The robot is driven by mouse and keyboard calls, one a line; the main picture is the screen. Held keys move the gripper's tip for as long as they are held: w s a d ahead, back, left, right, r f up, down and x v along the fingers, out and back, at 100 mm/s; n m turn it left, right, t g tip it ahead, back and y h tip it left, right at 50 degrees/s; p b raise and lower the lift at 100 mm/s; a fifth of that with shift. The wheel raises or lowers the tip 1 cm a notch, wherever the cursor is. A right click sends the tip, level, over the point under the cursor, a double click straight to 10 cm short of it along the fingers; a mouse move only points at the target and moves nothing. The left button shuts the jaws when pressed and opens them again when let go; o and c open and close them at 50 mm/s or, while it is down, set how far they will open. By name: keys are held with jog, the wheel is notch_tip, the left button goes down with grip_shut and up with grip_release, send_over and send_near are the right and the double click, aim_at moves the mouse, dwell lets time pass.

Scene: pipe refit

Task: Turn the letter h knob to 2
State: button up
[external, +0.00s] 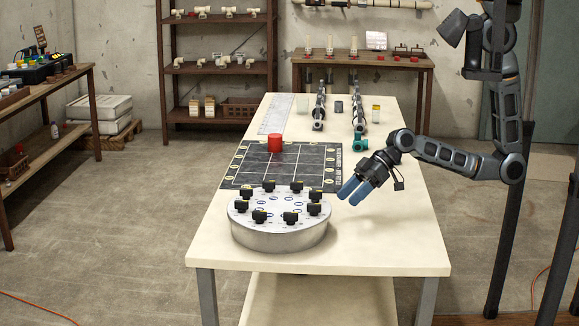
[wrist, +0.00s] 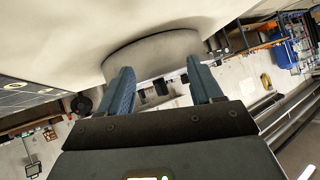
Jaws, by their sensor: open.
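A round silver drum (external: 280,230) stands near the front of the cream table. Several black knobs with yellow marks stand in a ring on its top, one of them the right-hand knob (external: 314,209). The letters are too small to read, so I cannot tell which knob is h or where it points. My gripper (external: 348,193) has blue fingers, open and empty, above the table just right of the drum and apart from it. In the wrist view, the drum's grey side (wrist: 150,55) shows beyond the two fingers (wrist: 160,80).
Two dark pipe assemblies (external: 319,105) and a small teal part (external: 360,145) lie farther back. The table's front right is clear.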

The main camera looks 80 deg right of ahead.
aim_at(315, 196)
jog(key=w+a+r+n+g, duration=0.1)
jog(key=w+r+n, duration=0.1)
jog(key=w+r+n+g, duration=0.1)
jog(key=w+r, duration=0.1)
jog(key=w+a+r+n+g+p, duration=0.1)
jog(key=w+r+n+g, duration=0.1)
jog(key=w, duration=0.1)
jog(key=shift+w+a+n+y, duration=0.1)
jog(key=shift+a+n+y, duration=0.2)
jog(key=shift+a+y, duration=0.1)
notch_tip(315, 196, up, 4)
jog(key=w+d+n+g+h, duration=0.25)
jog(key=n+g, duration=0.25)
jog(key=n, duration=0.3)
jog(key=shift+x, duration=3.65)
jog(key=shift+d, duration=0.1)
jog(key=c, duration=1.1)
